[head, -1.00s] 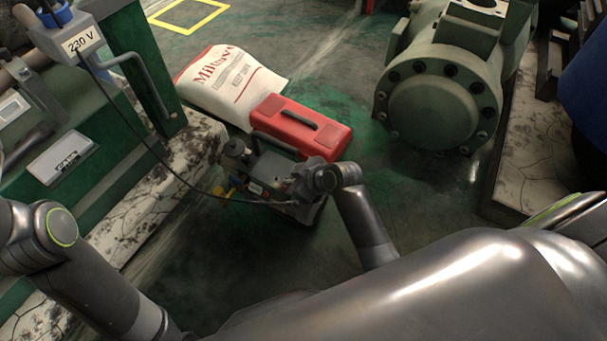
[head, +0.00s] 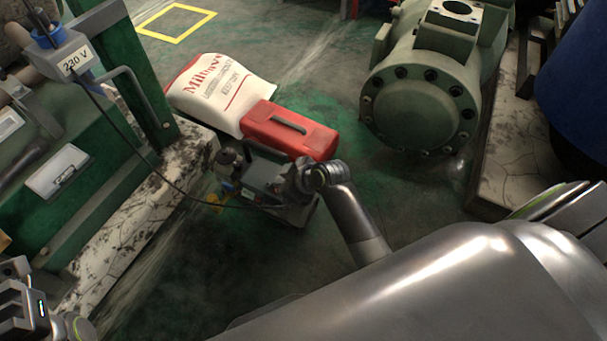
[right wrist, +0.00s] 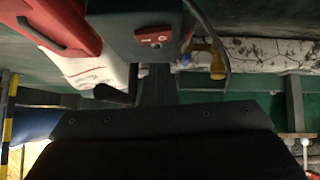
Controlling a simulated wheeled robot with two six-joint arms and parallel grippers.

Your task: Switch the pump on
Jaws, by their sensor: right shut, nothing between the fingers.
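The pump (head: 262,172) is a small grey machine on the floor beside a red case. In the right wrist view the pump's dark body (right wrist: 120,30) carries a red switch panel (right wrist: 152,36), just ahead of my fingers. My right gripper (right wrist: 157,85) is shut and empty, its fingers pointing at the pump below the panel. In the head view my right gripper (head: 297,182) is at the pump's right side, partly hidden by my wrist; I cannot tell if it touches. My left gripper (head: 22,305) is at the lower left corner, partly cut off, its fingers unclear.
A black cable runs from the 230 V box (head: 72,58) to the pump. The red case (head: 290,132) and a white sack (head: 222,92) lie behind it. A green flanged machine (head: 425,105) stands to the right. Open floor lies between the pump and that machine.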

